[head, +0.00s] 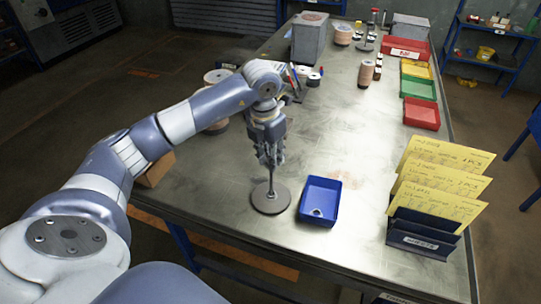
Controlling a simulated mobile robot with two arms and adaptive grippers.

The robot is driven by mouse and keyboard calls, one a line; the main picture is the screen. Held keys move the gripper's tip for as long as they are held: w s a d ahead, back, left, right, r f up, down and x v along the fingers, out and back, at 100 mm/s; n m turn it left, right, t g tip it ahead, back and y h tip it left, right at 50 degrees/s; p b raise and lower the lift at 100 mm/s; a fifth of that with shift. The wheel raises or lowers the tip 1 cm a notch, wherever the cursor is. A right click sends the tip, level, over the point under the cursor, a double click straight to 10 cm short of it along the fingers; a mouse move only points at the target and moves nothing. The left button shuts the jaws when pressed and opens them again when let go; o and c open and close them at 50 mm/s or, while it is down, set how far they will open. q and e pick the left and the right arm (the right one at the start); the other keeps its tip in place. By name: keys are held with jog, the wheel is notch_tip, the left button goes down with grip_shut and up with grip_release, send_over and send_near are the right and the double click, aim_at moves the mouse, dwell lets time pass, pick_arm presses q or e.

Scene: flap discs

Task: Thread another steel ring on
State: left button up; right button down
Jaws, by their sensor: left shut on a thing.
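A spindle stand with a round grey base (270,198) and a thin upright post is on the steel table near its front. My left gripper (271,162) points down right over the post. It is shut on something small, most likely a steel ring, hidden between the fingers. I cannot tell whether that ring is around the post or above it. A blue tray (308,217) sits just right of the base, with a small steel ring (317,213) in its near part. My right gripper is not in view.
A dark holder (424,241) with yellow cards stands at the right edge. Red, yellow and green bins (419,89) line the far right. A grey box (309,38), disc stacks (365,74) and small bottles stand farther back. The middle of the table is clear.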

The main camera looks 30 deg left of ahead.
pick_arm(q)
jog(key=shift+f, duration=0.15)
jog(key=shift+f+b, duration=1.2)
jog(key=shift+f, duration=0.1)
jog(key=shift+f+b, duration=3)
jog(key=shift+f, duration=0.75)
jog(key=o, duration=0.8)
jog(key=r, duration=0.4)
jog(key=s+r, duration=0.1)
jog(key=r, duration=0.7)
jog(key=shift+s+a, duration=0.1)
jog(key=shift+s, duration=0.1)
